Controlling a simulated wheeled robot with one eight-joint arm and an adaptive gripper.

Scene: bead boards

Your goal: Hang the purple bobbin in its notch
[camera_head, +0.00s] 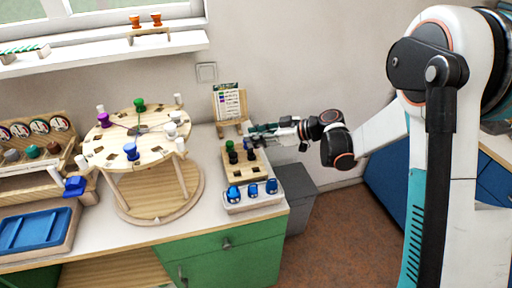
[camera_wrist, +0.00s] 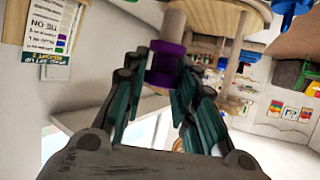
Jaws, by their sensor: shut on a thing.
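A purple bobbin (camera_wrist: 165,62) with a pale wooden end is between my fingertips in the wrist view. My gripper (camera_wrist: 165,75) is shut on it. In the head view my gripper (camera_head: 258,131) is right of the round wooden board, above the block of dark bobbins; I cannot make out the held bobbin there. The round board (camera_head: 110,146) stands raised on legs, with dark notches around its top. Another purple piece (camera_head: 103,121) sits at its left edge, a green one (camera_head: 139,104) at the back and a blue one (camera_head: 131,150) at the front.
A wooden block (camera_head: 257,170) with green, blue and dark bobbins lies below my gripper. A white tray (camera_head: 255,203) with blue pieces is in front of it. A card on a stand (camera_head: 228,104) is behind. A blue tray (camera_head: 35,230) lies at left.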

